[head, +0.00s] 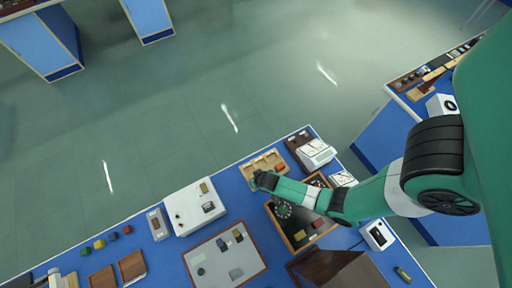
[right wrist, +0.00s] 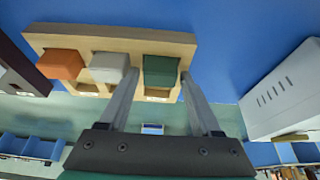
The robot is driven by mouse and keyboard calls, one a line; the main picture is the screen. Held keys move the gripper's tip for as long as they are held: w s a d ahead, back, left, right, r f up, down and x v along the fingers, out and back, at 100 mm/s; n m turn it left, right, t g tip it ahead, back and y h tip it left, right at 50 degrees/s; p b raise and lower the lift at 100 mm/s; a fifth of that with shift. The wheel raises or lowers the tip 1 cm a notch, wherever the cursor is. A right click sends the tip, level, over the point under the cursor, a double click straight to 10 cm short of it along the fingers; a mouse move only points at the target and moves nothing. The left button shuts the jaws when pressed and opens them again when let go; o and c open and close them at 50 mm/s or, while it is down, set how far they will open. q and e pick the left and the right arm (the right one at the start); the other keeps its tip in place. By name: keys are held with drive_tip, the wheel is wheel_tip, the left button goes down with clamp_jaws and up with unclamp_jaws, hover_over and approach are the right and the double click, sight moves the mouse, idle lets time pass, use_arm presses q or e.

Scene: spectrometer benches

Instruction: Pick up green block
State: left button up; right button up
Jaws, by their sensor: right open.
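A green block (right wrist: 160,71) sits in the right-hand slot of a wooden rack in the right wrist view. A grey-white block (right wrist: 108,67) and an orange block (right wrist: 61,64) sit beside it. My right gripper (right wrist: 158,76) is open, and in this view the green block appears between its fingertips; I cannot tell whether they touch it. In the head view my right gripper (head: 258,181) is at the wooden rack (head: 247,170), where my arm hides part of it. Another small green block (head: 85,252) lies on the blue bench at lower left. My left gripper is not in view.
A white box (head: 185,195) stands left of the rack. A dark tray (head: 298,240) lies under my right arm. A grey-white case (right wrist: 285,97) stands right of the rack in the wrist view.

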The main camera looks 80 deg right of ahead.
drive_tip(key=shift+r, duration=0.1)
clamp_jaws()
drive_tip(key=p+v, duration=0.2)
drive_tip(key=v, duration=0.1)
drive_tip(key=d+p+v, duration=0.1)
drive_tip(key=p, duration=0.1)
drive_tip(key=shift+w+a+r, duration=0.15)
drive_tip(key=shift+w+r, duration=0.05)
drive_tip(key=shift+r, duration=0.35)
drive_tip(key=s+a+r+p, duration=0.7)
drive_tip(key=s+r+p, duration=0.1)
drive_tip(key=s+p, duration=0.2)
drive_tip(key=shift+s+a, duration=0.3)
drive_tip(key=shift+s, duration=0.25)
